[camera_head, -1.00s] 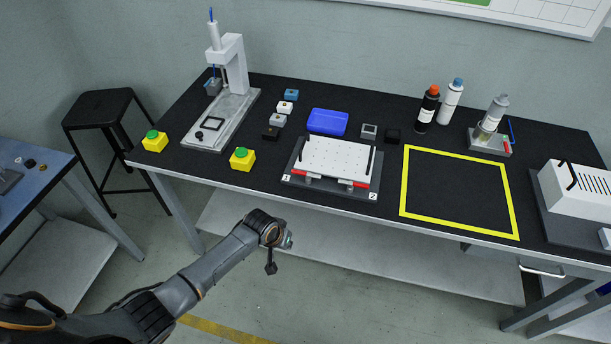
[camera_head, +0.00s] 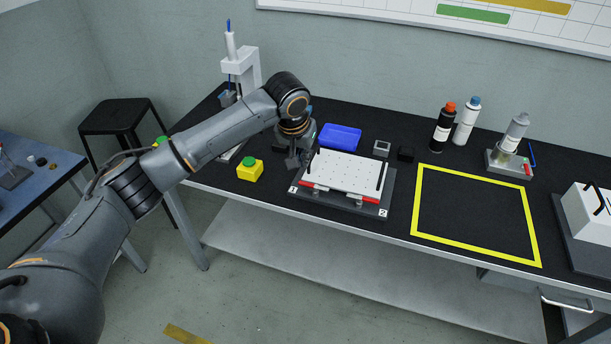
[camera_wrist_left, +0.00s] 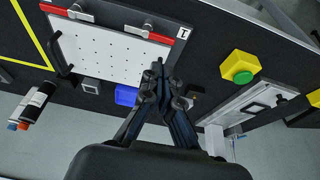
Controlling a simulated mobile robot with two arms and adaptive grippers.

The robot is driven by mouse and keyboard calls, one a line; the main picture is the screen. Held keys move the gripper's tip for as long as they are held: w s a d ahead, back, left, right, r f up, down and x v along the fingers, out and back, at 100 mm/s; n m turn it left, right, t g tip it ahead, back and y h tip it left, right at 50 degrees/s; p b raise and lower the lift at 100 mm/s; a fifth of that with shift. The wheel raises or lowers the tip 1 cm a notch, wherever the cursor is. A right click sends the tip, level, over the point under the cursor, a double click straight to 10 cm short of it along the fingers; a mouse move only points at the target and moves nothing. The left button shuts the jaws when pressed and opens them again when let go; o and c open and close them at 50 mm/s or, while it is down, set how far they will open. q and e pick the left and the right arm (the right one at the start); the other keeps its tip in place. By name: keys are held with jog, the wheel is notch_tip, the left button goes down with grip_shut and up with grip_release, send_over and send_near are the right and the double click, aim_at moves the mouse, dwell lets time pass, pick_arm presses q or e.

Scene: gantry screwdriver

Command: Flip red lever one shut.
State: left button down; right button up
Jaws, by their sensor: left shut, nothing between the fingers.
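A white perforated plate (camera_head: 345,170) lies on a dark fixture base with labels 1 and 2 on its front corners. Red lever one (camera_head: 307,184) is by label 1 at the front left of the plate; it also shows in the left wrist view (camera_wrist_left: 160,38). A second red lever (camera_head: 362,202) is by label 2. My left gripper (camera_head: 292,163) is above the table just left of the plate, with nothing in it. In the left wrist view its shut fingertips (camera_wrist_left: 158,66) appear near the plate's corner by lever one, apart from the lever. My right gripper is not in view.
A yellow button box (camera_head: 249,171) with a green top stands left of the fixture. A blue bin (camera_head: 340,137) is behind the plate. A yellow-framed area (camera_head: 475,212) to the right is empty. Bottles stand at the back right. My left arm hides part of the press stand.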

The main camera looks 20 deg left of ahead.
aim_at(307, 179)
pick_arm(q)
jog(key=shift+w+a+r, duration=0.1)
jog(key=shift+a+r, duration=0.2)
jog(key=shift+r, duration=0.05)
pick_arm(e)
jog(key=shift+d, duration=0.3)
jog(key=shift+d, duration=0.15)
pick_arm(q)
jog(key=x, duration=1)
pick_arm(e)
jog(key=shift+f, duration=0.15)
